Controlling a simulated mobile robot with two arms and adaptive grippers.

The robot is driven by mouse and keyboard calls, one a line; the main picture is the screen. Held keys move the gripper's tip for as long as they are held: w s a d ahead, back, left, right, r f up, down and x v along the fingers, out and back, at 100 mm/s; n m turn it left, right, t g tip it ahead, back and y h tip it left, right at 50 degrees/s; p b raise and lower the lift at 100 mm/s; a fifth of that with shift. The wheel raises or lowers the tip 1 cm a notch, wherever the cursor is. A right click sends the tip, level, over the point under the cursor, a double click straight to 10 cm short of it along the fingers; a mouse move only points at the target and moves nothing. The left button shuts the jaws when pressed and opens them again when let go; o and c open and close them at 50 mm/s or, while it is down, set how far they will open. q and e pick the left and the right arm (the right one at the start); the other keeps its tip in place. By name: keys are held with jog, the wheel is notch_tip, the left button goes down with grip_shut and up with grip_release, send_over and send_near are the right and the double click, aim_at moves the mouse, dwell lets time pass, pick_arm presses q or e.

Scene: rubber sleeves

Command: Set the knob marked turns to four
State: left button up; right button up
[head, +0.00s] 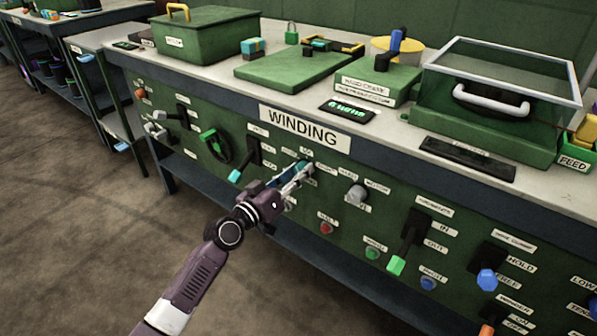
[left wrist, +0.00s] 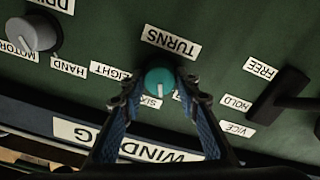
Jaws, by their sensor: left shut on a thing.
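The turns knob (left wrist: 159,79) is round and teal with a white pointer line. It sits under the TURNS label (left wrist: 170,41) in the left wrist view, where the lettering is upside down. Its pointer faces the picture's bottom, close to the SIX label (left wrist: 152,102). An EIGHT label (left wrist: 110,72) lies to the left; a label at the right is partly hidden by a finger, and I cannot read a four. My left gripper (left wrist: 160,88) is shut on the knob, one finger on each side. In the head view my left gripper (head: 300,172) reaches the panel below the WINDING sign (head: 305,128). My right gripper is out of view.
A grey knob (head: 356,194) is right of the gripper and a black lever with a teal tip (head: 236,175) is left. A red button (head: 326,227) is below. Green-tipped (head: 397,265) and blue-tipped (head: 486,280) levers stick out farther right. The floor at left is clear.

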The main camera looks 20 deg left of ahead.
pick_arm(q)
jog(key=n, duration=0.6)
jog(key=shift+a+f, duration=0.1)
jog(key=shift+f, duration=0.05)
dwell(0.5)
jog(key=o, duration=1.2)
jog(key=shift+c, duration=0.2)
jog(key=v, duration=1.2)
